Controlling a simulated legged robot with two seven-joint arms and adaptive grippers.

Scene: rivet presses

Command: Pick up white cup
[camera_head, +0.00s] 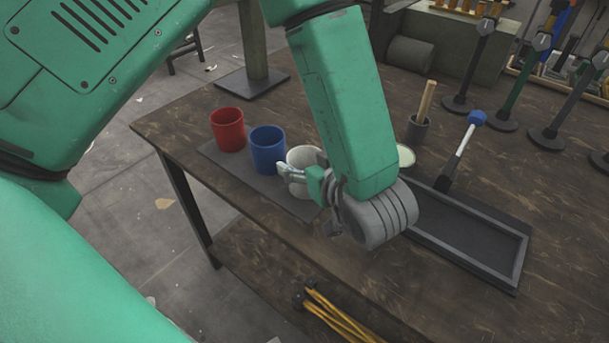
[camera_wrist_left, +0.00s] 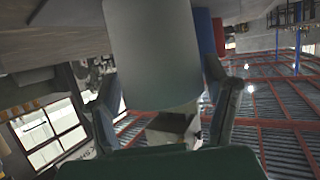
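The white cup (camera_head: 301,158) is at the right end of a row of cups on a dark mat (camera_head: 225,157). My left gripper (camera_head: 304,174) is at the cup, with one finger in front of its near side; my forearm hides part of its right side. In the left wrist view the white cup (camera_wrist_left: 155,50) fills the space between the two spread fingers of my left gripper (camera_wrist_left: 162,80). The fingers look open, one on each side of the cup; firm contact does not show. My right gripper is in neither view.
A blue cup (camera_head: 267,150) is close left of the white cup, and a red cup (camera_head: 228,130) beyond it. A black tray (camera_head: 470,240), a blue-headed mallet (camera_head: 463,145) and a holder with a wooden handle (camera_head: 417,130) are to the right. Presses stand behind.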

